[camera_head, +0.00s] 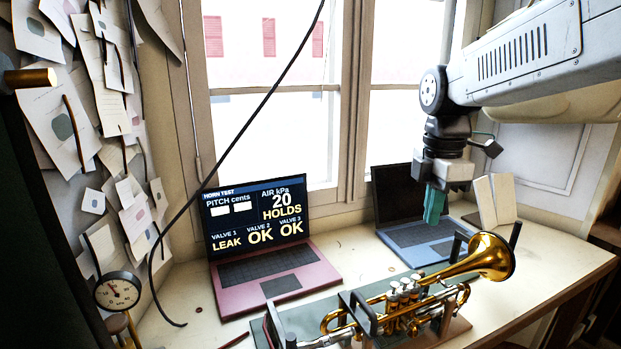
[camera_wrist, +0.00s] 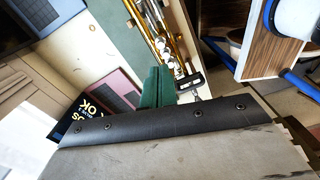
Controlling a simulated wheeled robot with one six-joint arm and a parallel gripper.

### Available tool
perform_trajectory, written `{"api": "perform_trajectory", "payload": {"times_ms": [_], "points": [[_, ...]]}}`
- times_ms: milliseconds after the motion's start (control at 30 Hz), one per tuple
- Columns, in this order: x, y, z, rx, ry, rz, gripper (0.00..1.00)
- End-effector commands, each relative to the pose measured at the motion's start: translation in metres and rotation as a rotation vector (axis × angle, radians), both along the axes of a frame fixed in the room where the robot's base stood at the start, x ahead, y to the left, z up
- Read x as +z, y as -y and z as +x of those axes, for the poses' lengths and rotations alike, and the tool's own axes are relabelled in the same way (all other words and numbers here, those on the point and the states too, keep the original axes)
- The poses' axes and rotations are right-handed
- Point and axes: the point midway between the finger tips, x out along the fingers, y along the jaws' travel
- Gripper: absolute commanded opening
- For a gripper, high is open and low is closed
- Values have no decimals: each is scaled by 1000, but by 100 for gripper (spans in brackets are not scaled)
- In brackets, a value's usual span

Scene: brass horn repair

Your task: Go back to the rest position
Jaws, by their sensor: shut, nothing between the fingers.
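My gripper (camera_head: 434,206) hangs from my arm at the right, above the workbench and in front of the blue laptop. Its green fingers point down and are shut with nothing between them. In the wrist view the green fingers (camera_wrist: 158,86) show at the centre, beyond a dark riveted edge. The brass trumpet (camera_head: 405,300) lies in a stand on a green mat (camera_head: 262,335), below and in front of my gripper and apart from it. Part of the trumpet (camera_wrist: 165,35) also shows at the top of the wrist view.
A red laptop (camera_head: 262,280) reads valve 1 LEAK, valves 2 and 3 OK, air 20 kPa HOLDS. A blue laptop (camera_head: 425,240) with a dark screen stands behind my gripper. A pressure gauge (camera_head: 117,291) stands at left. A black cable (camera_head: 250,120) crosses the window.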

Motion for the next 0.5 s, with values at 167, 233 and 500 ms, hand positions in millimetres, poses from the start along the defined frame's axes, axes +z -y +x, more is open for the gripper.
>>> {"api": "perform_trajectory", "payload": {"times_ms": [167, 233, 500], "points": [[-21, 2, -39, -485, -36, -10, 0], [-26, 4, -62, -690, -37, -14, 0], [-49, 10, -172, -1457, 3, 2, 0]]}}
